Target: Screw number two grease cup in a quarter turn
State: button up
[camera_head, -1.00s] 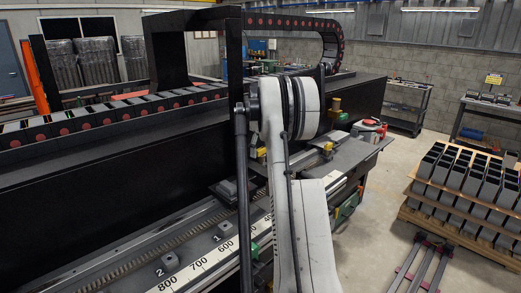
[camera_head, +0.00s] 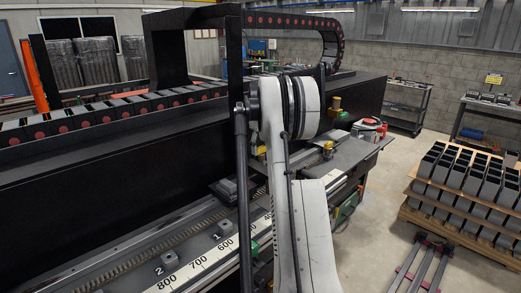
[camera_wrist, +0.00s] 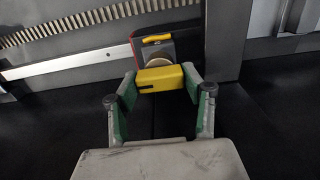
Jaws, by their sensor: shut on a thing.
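In the wrist view, my gripper (camera_wrist: 160,92) has its two green-padded fingers on either side of a yellow block-shaped cap (camera_wrist: 161,78). The fingers are shut on the cap, which has a dark slot at its left. Behind the cap shows a pale round part (camera_wrist: 158,60), in front of a grey piece with a red edge. No number is readable there, so I cannot tell which cup this is. In the head view my gripper is hidden behind my arm. Labels 2 (camera_head: 160,269) and 1 (camera_head: 219,236) mark spots beside the rail.
A toothed rack (camera_wrist: 85,20) and a pale rail (camera_wrist: 75,65) run behind the cap. A dark upright (camera_wrist: 228,40) stands close on the right. In the head view, a long black beam (camera_head: 90,165) lies along the rail, and stacked grey boxes (camera_head: 450,175) stand at right.

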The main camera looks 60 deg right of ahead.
jog(key=o, duration=1.1)
notch_tip(320, 180, up, 12)
dwell(0.5)
